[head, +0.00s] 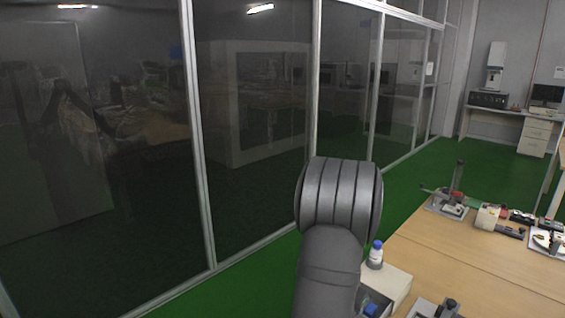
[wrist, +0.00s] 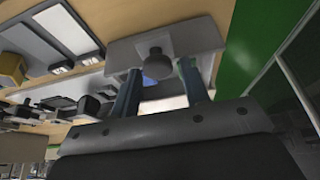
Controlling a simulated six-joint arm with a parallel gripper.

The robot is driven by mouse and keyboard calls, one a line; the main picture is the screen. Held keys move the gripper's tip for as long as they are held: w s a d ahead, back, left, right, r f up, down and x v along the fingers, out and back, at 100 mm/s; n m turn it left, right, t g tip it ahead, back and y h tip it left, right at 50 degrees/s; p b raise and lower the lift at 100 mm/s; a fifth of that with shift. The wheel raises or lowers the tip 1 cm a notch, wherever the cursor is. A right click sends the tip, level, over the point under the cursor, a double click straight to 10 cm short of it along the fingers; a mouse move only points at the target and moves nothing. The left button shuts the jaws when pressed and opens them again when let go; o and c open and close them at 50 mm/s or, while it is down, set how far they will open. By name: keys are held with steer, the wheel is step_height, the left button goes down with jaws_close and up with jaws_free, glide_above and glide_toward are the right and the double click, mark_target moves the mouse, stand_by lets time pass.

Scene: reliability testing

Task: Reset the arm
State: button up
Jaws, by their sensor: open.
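My gripper (wrist: 158,98) shows in the wrist view as two blue-grey fingers, spread apart with a gap between them. It is open, and I see nothing held between the fingers. Beyond the fingertips is a pale box-like stand with a dark round knob (wrist: 157,64); I cannot tell the distance to it. In the head view my grey arm rises at the lower centre in front of the glass wall, and the gripper itself is out of that view.
A framed glass wall (head: 255,130) runs along the left. Green floor (head: 240,285) lies between. A white desk (head: 510,120) stands far right.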

steer(key=shift+s+a, duration=0.55)
steer(key=shift+a, duration=0.05)
step_height(320, 180, up, 5)
steer(key=shift+w+d, duration=0.1)
steer(key=shift+d, duration=0.05)
steer(key=f, duration=0.5)
steer(key=shift+w+d+f, duration=0.1)
steer(key=shift+w+d, duration=0.15)
steer(key=shift+d, duration=0.05)
steer(key=w+d, duration=0.7)
step_height(320, 180, up, 8)
steer(key=shift+s+a+f+n+t+h, duration=0.1)
steer(key=shift+s+a+f+n+t, duration=0.35)
steer(key=shift+s+f+t, duration=0.65)
steer(key=shift+s+a+f+n+t+h, duration=0.1)
steer(key=shift+s+a+f+n+t, duration=0.3)
steer(key=shift+s+f+t, duration=0.65)
steer(key=shift+s+a+f+n+t+h, duration=0.1)
steer(key=shift+s+a+f+n+t, duration=0.4)
steer(key=shift+s, duration=1)
steer(key=shift+f, duration=0.2)
